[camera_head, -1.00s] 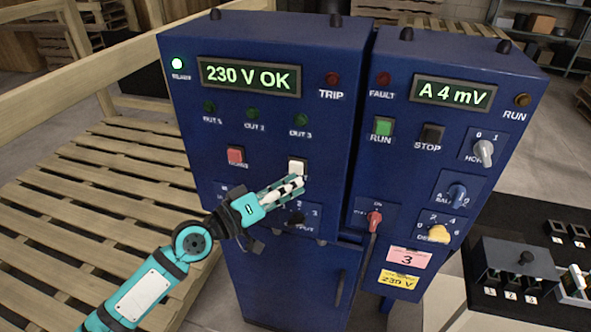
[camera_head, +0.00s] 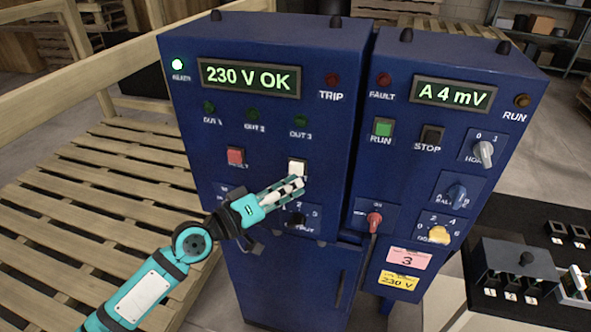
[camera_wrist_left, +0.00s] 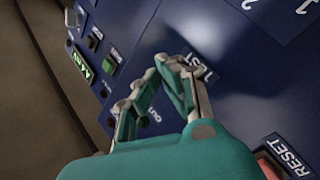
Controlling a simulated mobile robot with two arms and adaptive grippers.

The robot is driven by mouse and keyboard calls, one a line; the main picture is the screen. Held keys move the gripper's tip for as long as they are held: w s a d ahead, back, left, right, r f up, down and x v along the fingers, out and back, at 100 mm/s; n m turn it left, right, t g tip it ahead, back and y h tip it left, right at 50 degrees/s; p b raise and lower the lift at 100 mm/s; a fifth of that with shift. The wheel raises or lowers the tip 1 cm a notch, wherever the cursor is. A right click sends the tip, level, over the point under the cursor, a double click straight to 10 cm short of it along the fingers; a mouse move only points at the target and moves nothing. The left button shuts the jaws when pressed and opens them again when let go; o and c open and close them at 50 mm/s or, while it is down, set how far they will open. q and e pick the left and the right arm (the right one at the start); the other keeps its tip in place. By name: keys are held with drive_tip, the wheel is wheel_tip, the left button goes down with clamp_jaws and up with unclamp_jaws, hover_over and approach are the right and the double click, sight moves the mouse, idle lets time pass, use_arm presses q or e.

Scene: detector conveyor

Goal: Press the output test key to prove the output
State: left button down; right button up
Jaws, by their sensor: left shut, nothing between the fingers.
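The white test key (camera_head: 297,166) is on the left blue cabinet (camera_head: 262,130), right of a red reset key (camera_head: 235,156). My left gripper (camera_head: 297,184) is shut and empty, its fingertips at the key's lower edge. I cannot tell whether they touch the key. In the left wrist view, the fingers (camera_wrist_left: 165,66) lie in front of the partly covered TEST label and hide the key. The cabinet display (camera_head: 250,77) reads 230 V OK. The READY lamp (camera_head: 178,64) is lit; the OUT 1, OUT 2 and OUT 3 lamps (camera_head: 254,114) look dark. My right gripper is not in view.
A dark output selector knob (camera_head: 296,219) sits just below my gripper. The right cabinet's display (camera_head: 454,92) reads A 4 mV, above several knobs, including a red one (camera_head: 374,220). A wooden pallet (camera_head: 100,190) lies left. A dark bench (camera_head: 510,215) with small parts stands right.

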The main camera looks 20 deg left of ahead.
use_arm(q)
drive_tip(key=shift+w, duration=0.15)
drive_tip(key=shift+w, duration=0.3)
drive_tip(key=shift+w+b, duration=0.4)
drive_tip(key=shift+w, duration=0.1)
idle(0.9)
idle(0.3)
drive_tip(key=shift+s, duration=0.95)
drive_tip(key=shift+s, duration=0.1)
drive_tip(key=shift+s+a+p, duration=0.1)
drive_tip(key=shift+s+p, duration=0.5)
drive_tip(key=shift+s, duration=1.8)
